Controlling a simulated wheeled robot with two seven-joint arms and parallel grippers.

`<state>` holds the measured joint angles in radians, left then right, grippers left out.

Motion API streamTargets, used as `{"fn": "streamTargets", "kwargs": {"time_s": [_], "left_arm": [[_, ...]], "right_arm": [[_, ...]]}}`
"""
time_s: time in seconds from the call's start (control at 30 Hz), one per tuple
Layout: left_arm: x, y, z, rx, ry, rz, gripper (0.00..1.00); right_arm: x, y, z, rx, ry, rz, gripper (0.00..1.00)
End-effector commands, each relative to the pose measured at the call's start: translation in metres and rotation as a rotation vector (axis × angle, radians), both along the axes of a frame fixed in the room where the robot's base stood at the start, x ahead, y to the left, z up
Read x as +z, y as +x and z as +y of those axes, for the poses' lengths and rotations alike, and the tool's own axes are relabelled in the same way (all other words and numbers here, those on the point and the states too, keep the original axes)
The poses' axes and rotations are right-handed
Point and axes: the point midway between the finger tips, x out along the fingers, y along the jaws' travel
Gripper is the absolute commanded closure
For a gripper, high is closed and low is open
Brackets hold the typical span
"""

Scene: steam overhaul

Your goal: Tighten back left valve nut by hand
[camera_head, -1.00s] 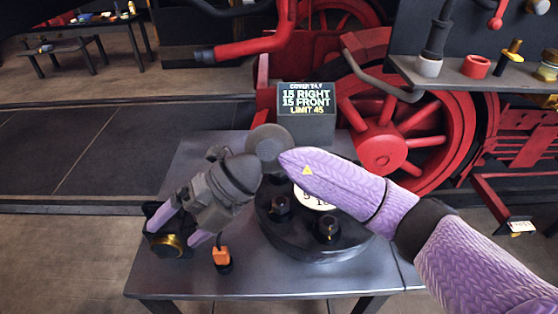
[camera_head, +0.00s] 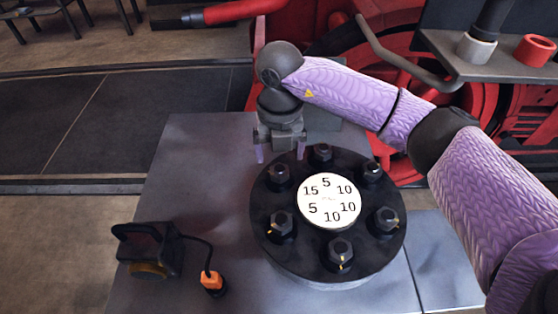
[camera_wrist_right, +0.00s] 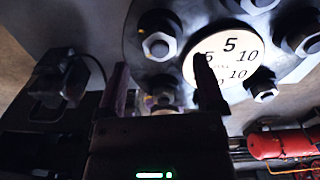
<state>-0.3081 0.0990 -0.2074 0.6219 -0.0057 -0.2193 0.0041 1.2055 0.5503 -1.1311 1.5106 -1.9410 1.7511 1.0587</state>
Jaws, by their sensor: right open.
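A round black valve cover (camera_head: 385,250) lies on the grey table, with a ring of several dark nuts around a white number plate (camera_head: 330,202). The back left nut (camera_head: 278,175) stands on the cover's back left part, beside the number 15. My right gripper (camera_head: 280,155) points down just behind this nut, with its purple fingers apart and empty. In the right wrist view the open fingers (camera_wrist_right: 162,85) flank a shaded nut (camera_wrist_right: 160,101); I cannot tell whether they touch it. My left gripper is out of view.
A black device (camera_head: 150,250) with a cable to an orange-topped piece (camera_head: 211,281) sits on the table's left. The grey table (camera_head: 195,165) is bare at back left. A shelf (camera_head: 480,68) and red locomotive parts stand behind at right.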

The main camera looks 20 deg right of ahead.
Motion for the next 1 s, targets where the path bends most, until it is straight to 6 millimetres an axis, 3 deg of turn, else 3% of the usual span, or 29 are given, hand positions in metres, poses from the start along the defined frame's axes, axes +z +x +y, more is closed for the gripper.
{"fn": "streamTargets", "kwargs": {"time_s": [0.1, 0.2, 0.5, 0.57, 0.9, 0.93, 1.0], "left_arm": [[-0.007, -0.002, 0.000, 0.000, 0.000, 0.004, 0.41], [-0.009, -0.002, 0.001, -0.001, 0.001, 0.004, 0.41], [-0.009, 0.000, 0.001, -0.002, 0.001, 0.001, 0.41], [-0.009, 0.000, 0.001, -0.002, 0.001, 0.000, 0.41], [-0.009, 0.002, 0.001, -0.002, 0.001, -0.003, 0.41], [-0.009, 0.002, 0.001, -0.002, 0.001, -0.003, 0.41], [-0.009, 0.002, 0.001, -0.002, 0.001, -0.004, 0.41]], "right_arm": [[-0.027, 0.000, 0.000, 0.000, 0.001, 0.003, 0.12], [-0.039, 0.000, 0.000, 0.000, 0.000, 0.002, 0.12], [-0.042, 0.000, 0.000, 0.001, 0.002, 0.000, 0.12], [-0.042, 0.000, 0.000, 0.001, 0.002, 0.000, 0.22], [-0.042, 0.000, 0.000, 0.001, 0.002, 0.000, 0.94], [-0.042, 0.000, 0.000, 0.001, 0.002, 0.000, 1.00], [-0.042, 0.000, 0.000, 0.001, 0.002, -0.001, 1.00]]}}
